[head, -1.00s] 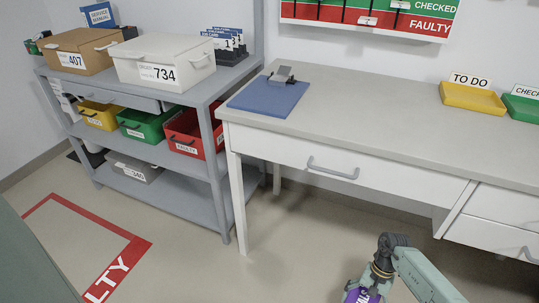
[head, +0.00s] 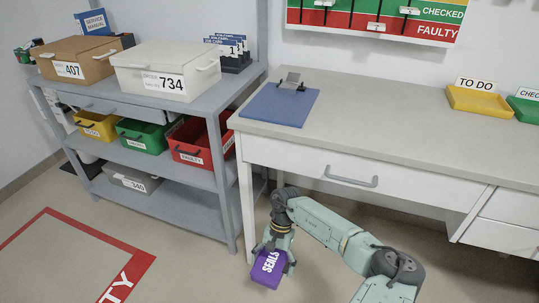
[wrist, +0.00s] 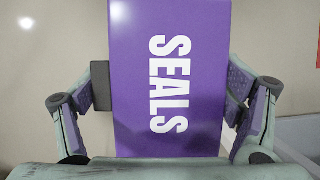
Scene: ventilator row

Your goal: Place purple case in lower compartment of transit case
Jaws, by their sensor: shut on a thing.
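A purple case (head: 268,272) marked SEALS is held in my gripper (head: 273,258), low in front of the desk's left leg. In the wrist view the purple case (wrist: 170,75) fills the middle, its lettered face toward the camera. The two fingers of my gripper (wrist: 170,100) stand on either side of it. I cannot pick out a transit case with a lower compartment in these views.
A grey shelf unit (head: 190,203) at left bears a brown box 407 (head: 90,57), a white box 734 (head: 165,58), coloured bins and a grey box 340 (head: 132,178). A white desk (head: 400,125) stands at right. Red-marked floor (head: 130,275) lies at lower left.

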